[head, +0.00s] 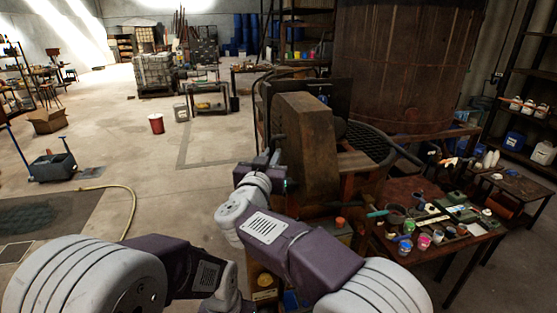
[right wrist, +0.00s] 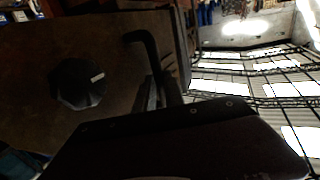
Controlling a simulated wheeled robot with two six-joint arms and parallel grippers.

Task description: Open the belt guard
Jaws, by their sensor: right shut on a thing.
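The belt guard (head: 303,145) is a rusty brown upright housing in the middle of the head view, in front of the large vat. It looks closed against the machine. My right gripper (head: 274,157) is at the guard's left side, shut on its dark handle. A dark round knob (right wrist: 78,84) also shows on that panel. My left arm is folded low at the left; its fingers are not visible.
A large rusty vat (head: 400,70) stands behind the guard. A worktable (head: 440,258) with paint pots and tools is close on the right. The floor to the left is mostly open, with a yellow hose (head: 133,205) and a red bucket (head: 156,123).

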